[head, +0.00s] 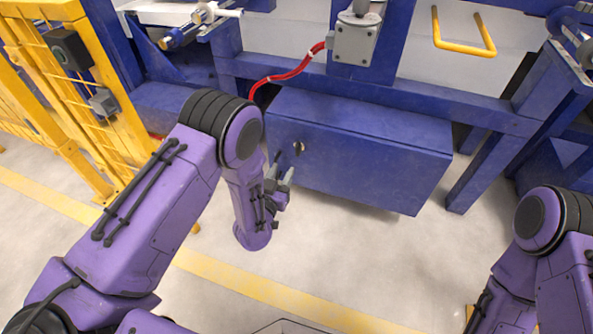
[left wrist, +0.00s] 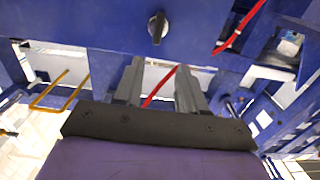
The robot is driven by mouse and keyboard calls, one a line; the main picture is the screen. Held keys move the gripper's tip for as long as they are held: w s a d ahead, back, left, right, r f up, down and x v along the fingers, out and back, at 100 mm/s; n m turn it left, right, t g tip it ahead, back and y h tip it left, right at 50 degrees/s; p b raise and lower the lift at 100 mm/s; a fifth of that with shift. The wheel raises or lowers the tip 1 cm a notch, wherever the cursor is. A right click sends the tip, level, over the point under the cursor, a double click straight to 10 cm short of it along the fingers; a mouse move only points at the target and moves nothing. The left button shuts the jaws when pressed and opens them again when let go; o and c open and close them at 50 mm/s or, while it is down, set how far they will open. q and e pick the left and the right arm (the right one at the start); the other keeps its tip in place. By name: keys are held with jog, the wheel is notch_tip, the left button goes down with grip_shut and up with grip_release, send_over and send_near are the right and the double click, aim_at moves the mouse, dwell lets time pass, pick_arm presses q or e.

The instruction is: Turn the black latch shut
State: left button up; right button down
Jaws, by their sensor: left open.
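The black latch (head: 298,147) sits on a round metal plate on the front of a blue box (head: 365,150), near its left end. In the left wrist view the latch (left wrist: 157,27) is at the top centre, and its handle runs roughly up and down the picture. My left gripper (head: 282,167) is open and empty, just below and left of the latch in the head view. Its two grey fingers (left wrist: 160,72) are apart in the left wrist view, and the latch lies beyond their tips, not between them. My right gripper is out of view.
A red hose (head: 287,76) runs from a grey junction box (head: 354,44) down behind my left arm. A yellow fence (head: 70,90) stands at the left. Blue frame posts (head: 490,155) stand right of the box. The floor before the box is clear.

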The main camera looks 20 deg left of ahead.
aim_at(297, 146)
pick_arm(q)
jog(key=w+b, duration=0.1)
jog(key=w, duration=0.2)
jog(key=w+b, duration=0.1)
jog(key=w, duration=0.6)
jog(key=shift+w+d+b, duration=0.1)
jog(key=shift+d+b, duration=0.25)
jog(key=shift+b, duration=0.05)
jog(key=shift+w+r, duration=0.15)
jog(key=shift+w, duration=0.35)
grip_shut()
